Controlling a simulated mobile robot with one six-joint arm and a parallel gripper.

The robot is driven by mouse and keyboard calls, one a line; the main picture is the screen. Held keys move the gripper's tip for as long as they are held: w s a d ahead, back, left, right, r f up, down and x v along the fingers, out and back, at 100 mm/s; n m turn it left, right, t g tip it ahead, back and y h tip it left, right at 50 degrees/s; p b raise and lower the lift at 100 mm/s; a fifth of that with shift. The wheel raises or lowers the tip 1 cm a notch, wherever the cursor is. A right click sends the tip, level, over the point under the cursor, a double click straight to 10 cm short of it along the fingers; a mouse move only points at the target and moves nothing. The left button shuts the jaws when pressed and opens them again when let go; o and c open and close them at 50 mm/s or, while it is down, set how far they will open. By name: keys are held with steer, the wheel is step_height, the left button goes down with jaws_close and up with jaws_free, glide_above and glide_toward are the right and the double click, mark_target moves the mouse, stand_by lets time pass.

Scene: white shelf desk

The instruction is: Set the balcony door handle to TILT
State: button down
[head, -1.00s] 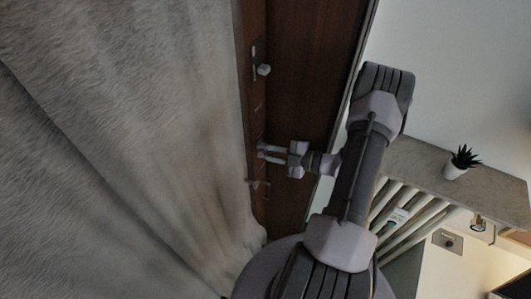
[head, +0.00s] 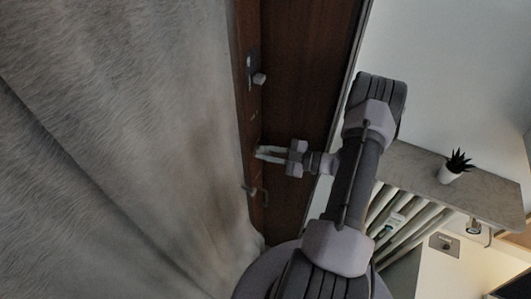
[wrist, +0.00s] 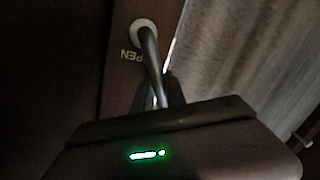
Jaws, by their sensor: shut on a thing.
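The balcony door (head: 308,75) is dark brown wood. My gripper (head: 259,153) reaches left across it to the strip beside the curtain. In the wrist view, my gripper (wrist: 160,98) is shut on the dark bar of the door handle (wrist: 149,52). The bar runs from a pale round base (wrist: 144,32) down, slightly tilted, to between the fingers, which hide its end. Upside-down lettering, OPEN (wrist: 130,55), shows left of the bar; its first letter is partly covered. No TILT label is legible. In the head view I cannot clearly make out the held handle.
A grey curtain (head: 120,150) hangs close to the left of my gripper. Other metal fittings sit above (head: 258,78) and below (head: 254,190) it. On the right are a shelf (head: 420,170) with a potted plant (head: 457,167) and a white radiator (head: 385,218).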

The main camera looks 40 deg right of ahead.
steer(key=c, duration=1.4)
jaws_free()
steer(key=shift+o, duration=0.2)
steer(key=shift+r, duration=0.3)
step_height(320, 180, up, 3)
steer(key=shift+r, duration=0.15)
steer(key=s+a, duration=0.4)
steer(key=s, duration=0.3)
steer(key=s+a+r, duration=0.1)
steer(key=s+a, duration=0.2)
steer(key=s, duration=0.4)
steer(key=shift+a+b, duration=0.4)
